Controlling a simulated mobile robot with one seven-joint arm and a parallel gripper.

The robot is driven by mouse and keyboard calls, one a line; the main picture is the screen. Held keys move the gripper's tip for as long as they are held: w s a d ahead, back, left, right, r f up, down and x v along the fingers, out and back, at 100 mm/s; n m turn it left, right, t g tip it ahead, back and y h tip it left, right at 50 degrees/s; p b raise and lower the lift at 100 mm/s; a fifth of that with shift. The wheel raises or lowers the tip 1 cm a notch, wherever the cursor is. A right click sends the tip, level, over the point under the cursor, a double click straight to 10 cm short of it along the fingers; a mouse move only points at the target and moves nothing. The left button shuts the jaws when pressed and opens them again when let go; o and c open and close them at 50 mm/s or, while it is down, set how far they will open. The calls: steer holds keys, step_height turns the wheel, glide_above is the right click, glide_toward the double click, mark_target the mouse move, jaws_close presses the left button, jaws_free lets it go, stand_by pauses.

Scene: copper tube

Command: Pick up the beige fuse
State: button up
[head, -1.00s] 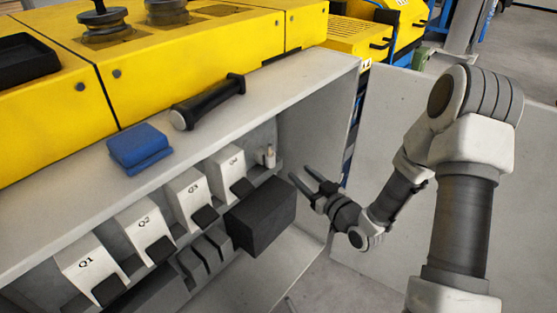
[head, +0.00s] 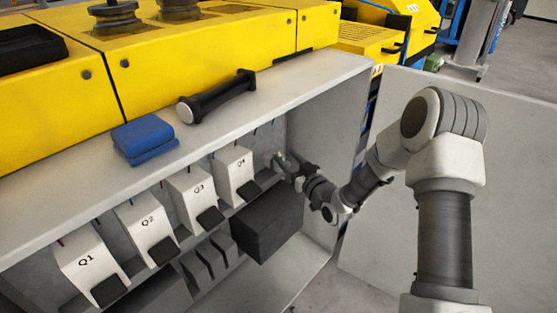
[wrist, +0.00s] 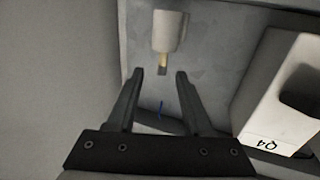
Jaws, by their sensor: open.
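The beige fuse (wrist: 168,30) shows in the wrist view as a short pale cylinder with a brass-coloured and grey tip, in front of the grey cabinet back wall. My gripper (wrist: 160,73) is open, and its two fingertips stand on either side of the fuse's tip, with gaps visible on both sides. The beige body lies beyond the fingertips. In the head view my gripper (head: 285,163) reaches into the cabinet beside the Q4 block and largely hides the fuse.
The white Q4 block (wrist: 276,100) stands close on the right in the wrist view. A dark box (head: 266,226) sits below my gripper in the head view. The cabinet's side wall (head: 328,120) is at the right. A blue cloth-like item (head: 145,137) and a black-handled tool (head: 218,98) lie on top.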

steer(key=w+a+f, duration=0.1)
steer(key=w+a+b, duration=0.1)
steer(key=shift+w+a+f, duration=0.2)
steer(key=shift+w+f, duration=0.2)
steer(key=shift+w+a+r+b, duration=0.1)
steer(key=shift+w+a+b, duration=0.2)
steer(key=shift+w, duration=0.25)
steer(key=shift+c, duration=0.3)
jaws_close()
